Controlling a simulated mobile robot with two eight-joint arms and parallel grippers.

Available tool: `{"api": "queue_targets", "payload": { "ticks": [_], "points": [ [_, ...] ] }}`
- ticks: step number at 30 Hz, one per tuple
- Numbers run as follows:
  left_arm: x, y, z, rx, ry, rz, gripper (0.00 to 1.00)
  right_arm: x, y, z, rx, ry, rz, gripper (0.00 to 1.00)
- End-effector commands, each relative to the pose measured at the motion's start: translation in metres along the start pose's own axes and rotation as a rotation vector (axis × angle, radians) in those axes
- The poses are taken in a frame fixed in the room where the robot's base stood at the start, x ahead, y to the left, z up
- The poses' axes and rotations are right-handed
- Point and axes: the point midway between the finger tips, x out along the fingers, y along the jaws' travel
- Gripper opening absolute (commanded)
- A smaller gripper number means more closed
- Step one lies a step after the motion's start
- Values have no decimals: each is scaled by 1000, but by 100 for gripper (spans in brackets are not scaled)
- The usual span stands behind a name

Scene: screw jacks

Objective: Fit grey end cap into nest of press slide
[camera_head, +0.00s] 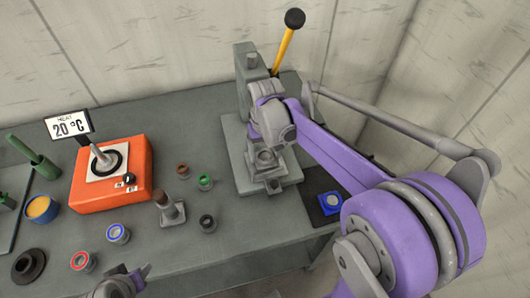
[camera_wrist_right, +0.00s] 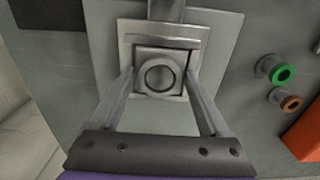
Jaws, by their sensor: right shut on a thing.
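The press (camera_head: 250,95) stands at the table's back, partly hidden behind my right arm. My right gripper (camera_head: 266,158) is over the front of its base, at the slide (camera_head: 273,184). In the right wrist view my right gripper (camera_wrist_right: 159,82) has its two fingers on either side of a grey squarish piece with a round ring, which I take for the end cap (camera_wrist_right: 158,76). The piece lies within the outline of the slide's square frame (camera_wrist_right: 160,38); I cannot tell whether it is seated. My left gripper (camera_head: 122,284) is at the bottom edge, its fingers unclear.
An orange heater (camera_head: 112,190) with a "20 °C" sign (camera_head: 70,126) stands left. Rings with green (camera_head: 205,182), brown (camera_head: 182,170), blue (camera_head: 118,234), red (camera_head: 82,262) and black (camera_head: 207,223) tops stand around a small stand (camera_head: 170,210). A blue piece (camera_head: 330,203) lies right.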

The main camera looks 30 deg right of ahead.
Motion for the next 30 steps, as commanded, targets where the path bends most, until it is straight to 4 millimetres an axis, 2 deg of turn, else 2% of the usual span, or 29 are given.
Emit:
{"api": "queue_targets", "payload": {
  "ticks": [2,3,6,10,14,24,30],
  "points": [
    [3,0,3,0,-3,0,50,6,0,1,0,-2,0,1],
    [3,0,4,0,-3,0,50,7,0,1,0,-2,0,81],
    [3,0,3,0,-3,0,50,7,0,2,0,-3,0,99],
    [2,0,2,0,-2,0,50,5,0,2,0,-4,-1,100],
    [-3,0,-3,0,3,0,50,-8,0,2,-1,-4,-1,100],
    [-6,0,-7,0,6,0,50,-82,0,1,0,-1,0,100],
    [-7,0,-8,0,8,0,50,-112,0,1,0,-1,0,100]
  ]
}}
